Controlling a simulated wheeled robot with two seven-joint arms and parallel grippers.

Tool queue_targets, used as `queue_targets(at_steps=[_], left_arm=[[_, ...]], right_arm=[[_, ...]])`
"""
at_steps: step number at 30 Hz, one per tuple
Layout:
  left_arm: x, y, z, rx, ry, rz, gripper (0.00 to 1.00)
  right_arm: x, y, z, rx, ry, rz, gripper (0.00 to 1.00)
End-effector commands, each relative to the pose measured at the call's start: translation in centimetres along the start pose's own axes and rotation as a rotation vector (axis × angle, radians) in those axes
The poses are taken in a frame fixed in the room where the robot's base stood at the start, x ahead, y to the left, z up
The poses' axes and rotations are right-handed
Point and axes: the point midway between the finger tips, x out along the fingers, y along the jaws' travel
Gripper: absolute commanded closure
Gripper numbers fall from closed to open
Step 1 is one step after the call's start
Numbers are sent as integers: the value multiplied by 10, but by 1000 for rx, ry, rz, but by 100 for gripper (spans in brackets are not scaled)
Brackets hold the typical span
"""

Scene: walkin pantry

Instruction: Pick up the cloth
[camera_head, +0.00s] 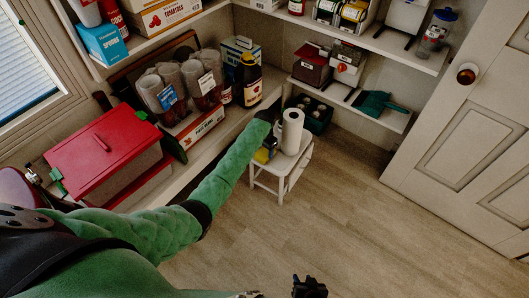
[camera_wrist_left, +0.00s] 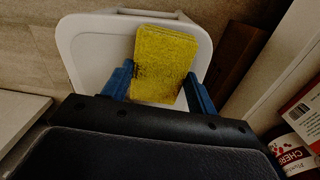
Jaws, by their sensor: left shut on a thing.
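The yellow cloth (camera_wrist_left: 165,58) is a thick, folded pad between the two blue fingers of my left gripper (camera_wrist_left: 158,82) in the left wrist view. The gripper is shut on it. Behind the cloth is the white seat of a stool (camera_wrist_left: 90,50). I cannot tell whether the cloth touches the seat. In the head view my left gripper (camera_head: 266,145) is at the stool (camera_head: 289,166), and only a small yellow part of the cloth (camera_head: 262,156) shows. My right gripper (camera_head: 309,288) is at the bottom edge, and its fingers are unclear.
A white paper roll (camera_head: 292,132) stands upright on the stool, close to my left gripper. A dark green crate (camera_head: 318,115) is behind it. Shelves with a dark bottle (camera_head: 248,82) and a red-lidded box (camera_head: 103,150) line the left. The floor (camera_head: 350,220) at right is clear.

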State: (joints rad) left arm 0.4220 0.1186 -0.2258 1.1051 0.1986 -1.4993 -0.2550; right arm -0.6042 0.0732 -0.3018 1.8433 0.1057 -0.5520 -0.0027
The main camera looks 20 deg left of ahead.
Motion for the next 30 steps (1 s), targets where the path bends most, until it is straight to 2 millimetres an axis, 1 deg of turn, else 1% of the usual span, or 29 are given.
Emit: queue_targets(at_steps=[5,12,15,18,22,30], left_arm=[[-19,-1,-1,0,3,-1,64],[-63,0,-1,0,3,-1,64],[-79,0,-1,1,2,-1,64],[-90,0,-1,1,2,-1,64],[-98,0,0,1,0,0,64],[-99,0,0,0,0,0,64]], right_arm=[[-3,0,-2,0,-1,1,64],[-6,-1,-6,-1,-1,0,64],[-8,-2,-8,-1,-1,0,64],[-8,-2,-9,-2,-1,0,64],[-9,-2,-9,-2,-1,0,64],[-9,-2,-9,-2,-1,0,64]])
